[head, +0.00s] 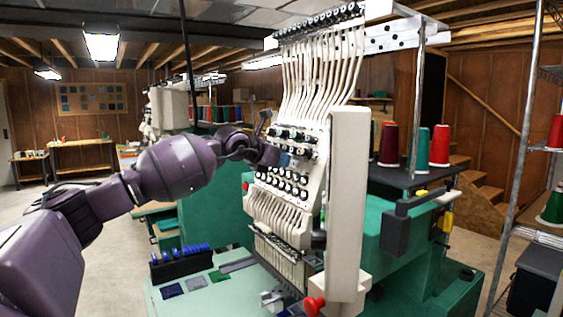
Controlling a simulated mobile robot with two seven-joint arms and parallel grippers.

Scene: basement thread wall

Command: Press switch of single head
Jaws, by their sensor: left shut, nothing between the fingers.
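The single head (345,170) is a white embroidery machine head on a green body, standing right of centre. Its front panel carries rows of dark knobs (283,184). A red knob (314,305) shows low on its front, below a tall white column. I cannot tell for sure which part is the switch. My left arm reaches in from the left. My left gripper (269,152) is shut and empty, at the upper left of the front panel beside the knobs. I cannot tell whether it touches the panel. My right gripper is not in view.
A green machine table (222,295) holds a dark rack of blue bobbins (182,263) and small fabric swatches. Red and green thread cones (439,146) stand behind the head. A metal shelf (516,150) is at the right. Open floor lies at the left.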

